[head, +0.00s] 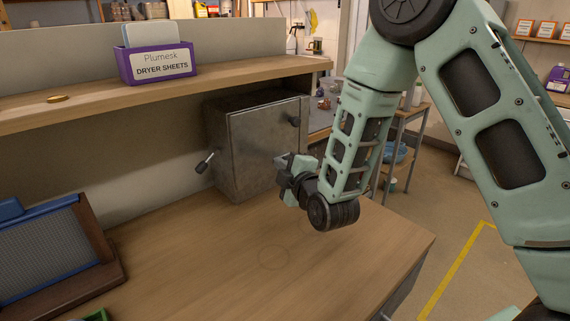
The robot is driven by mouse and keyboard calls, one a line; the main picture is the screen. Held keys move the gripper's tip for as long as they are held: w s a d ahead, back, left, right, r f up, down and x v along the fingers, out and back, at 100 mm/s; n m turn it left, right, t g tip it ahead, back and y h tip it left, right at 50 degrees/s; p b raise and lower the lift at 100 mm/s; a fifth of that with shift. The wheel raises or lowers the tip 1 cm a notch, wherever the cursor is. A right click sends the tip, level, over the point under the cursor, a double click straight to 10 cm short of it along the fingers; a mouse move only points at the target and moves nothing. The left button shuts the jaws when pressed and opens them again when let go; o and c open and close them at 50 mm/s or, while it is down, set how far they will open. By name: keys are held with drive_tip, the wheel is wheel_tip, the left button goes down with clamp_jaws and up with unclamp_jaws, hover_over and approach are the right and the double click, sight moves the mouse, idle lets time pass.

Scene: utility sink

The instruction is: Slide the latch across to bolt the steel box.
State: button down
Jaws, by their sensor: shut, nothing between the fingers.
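The grey steel box (250,150) stands on the wooden bench under the shelf, and its front door looks shut. A small lever with a dark tip (205,162) sticks out at the box's left side; it looks like the latch, tilted, though its bolt is not visible. A dark knob (294,120) sits near the upper right of the door. My gripper (281,163) is in front of the door's lower right part, below the knob and to the right of the lever. It is shut and empty. Whether it touches the door I cannot tell.
The shelf (150,84) overhangs the bench and carries a purple dryer sheets box (157,63) and a small brass disc (58,99). The bench top (230,255) in front of the steel box is clear.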

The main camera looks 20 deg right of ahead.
drive_tip(key=shift+w+d+f, duration=0.15)
drive_tip(key=shift+w+d, duration=0.05)
drive_tip(key=shift+d, duration=0.2)
drive_tip(key=d, duration=0.1)
drive_tip(key=w+d+b, duration=0.1)
drive_tip(key=d, duration=0.1)
drive_tip(key=shift+w+d, duration=0.15)
drive_tip(key=shift+d, duration=0.1)
